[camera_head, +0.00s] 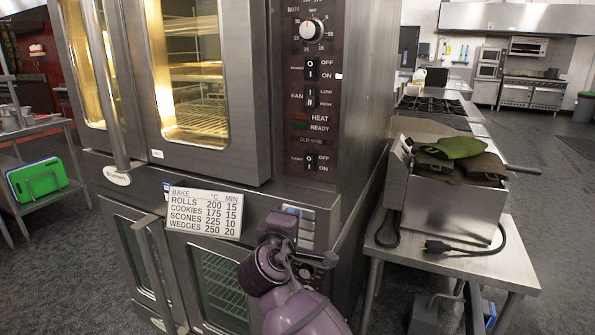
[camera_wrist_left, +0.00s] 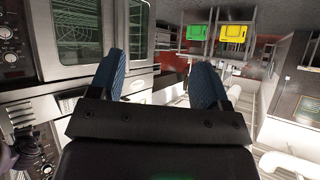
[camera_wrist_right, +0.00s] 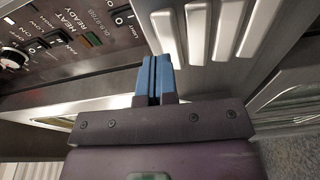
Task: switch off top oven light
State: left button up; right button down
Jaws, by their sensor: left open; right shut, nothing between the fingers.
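The top oven (camera_head: 190,85) has a warm lit interior behind its closed glass doors. Its light switch (camera_head: 310,163) is the lowest switch on the dark control panel, between OFF and ON labels; its set position is hard to tell. The switch also shows in the right wrist view (camera_wrist_right: 122,18). My right gripper (camera_head: 291,211) is shut and empty, just below the panel, apart from the switch. Its blue fingertips show pressed together in the right wrist view (camera_wrist_right: 154,62). My left gripper (camera_wrist_left: 160,75) is open and empty; it is outside the head view.
A fan switch (camera_head: 311,97), a power switch (camera_head: 311,69) and a timer knob (camera_head: 312,29) sit higher on the panel. Slatted vents (camera_wrist_right: 205,30) lie by my right fingertips. A bake chart (camera_head: 204,212) hangs below the doors. A metal table (camera_head: 500,265) with a fryer stands right.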

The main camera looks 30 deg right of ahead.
notch_tip(320, 180, up, 6)
jog(key=w+a+m+g+h+b, duration=0.1)
jog(key=a+h, duration=0.1)
jog(key=h, duration=0.1)
jog(key=shift+a+f, duration=0.25)
jog(key=shift+b, duration=0.3)
